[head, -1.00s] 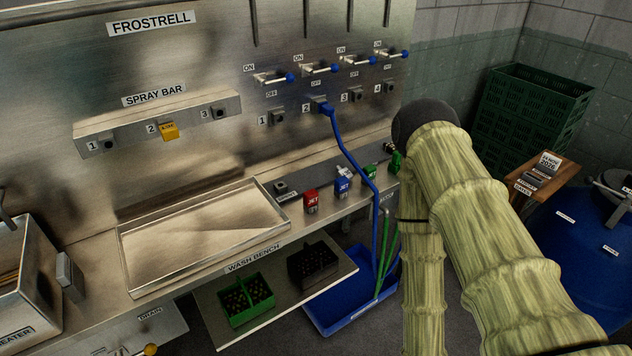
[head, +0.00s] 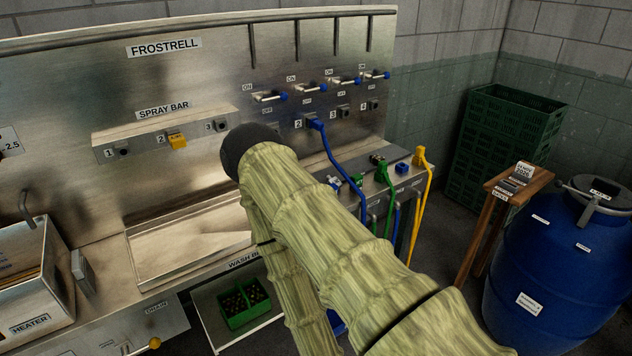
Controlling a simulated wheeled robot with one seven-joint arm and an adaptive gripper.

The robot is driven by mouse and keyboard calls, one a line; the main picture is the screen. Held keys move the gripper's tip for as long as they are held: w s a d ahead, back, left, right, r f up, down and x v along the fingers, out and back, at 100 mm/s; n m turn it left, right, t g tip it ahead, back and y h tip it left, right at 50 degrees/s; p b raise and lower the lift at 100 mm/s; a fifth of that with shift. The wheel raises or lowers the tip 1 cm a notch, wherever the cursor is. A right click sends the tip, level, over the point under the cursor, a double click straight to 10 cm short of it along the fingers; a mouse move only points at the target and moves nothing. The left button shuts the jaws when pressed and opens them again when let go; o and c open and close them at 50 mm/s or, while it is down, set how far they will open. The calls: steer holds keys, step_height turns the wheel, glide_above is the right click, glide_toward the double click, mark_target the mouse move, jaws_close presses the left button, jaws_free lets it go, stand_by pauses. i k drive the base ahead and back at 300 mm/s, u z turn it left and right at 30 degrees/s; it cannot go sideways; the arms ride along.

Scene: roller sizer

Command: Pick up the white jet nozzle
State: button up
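I cannot make out a white jet nozzle in the head view. A small blue-and-white piece (head: 333,182) shows just past my arm on the bench, too small to identify. The red and blue JET blocks seen earlier on the bench front are now behind my arm or cannot be made out. A yellow nozzle (head: 177,141) sits at position 2 of the spray bar (head: 221,126). My sleeved arm crosses the middle of the view, with its dark rounded joint in front of the wash bench. My gripper is not in view, so what it holds cannot be seen.
A shallow metal tray (head: 150,262) lies on the bench. A green carrier (head: 243,303) sits on the lower shelf. Blue (head: 340,165), green (head: 384,200) and yellow (head: 422,200) hoses hang at the right. A blue barrel (head: 560,275), wooden stand (head: 515,184) and green crates (head: 512,125) stand beyond.

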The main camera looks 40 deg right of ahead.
mark_target(334, 180)
steer(key=z, duration=0.1)
steer(key=i, duration=0.85)
steer(key=z, duration=0.35)
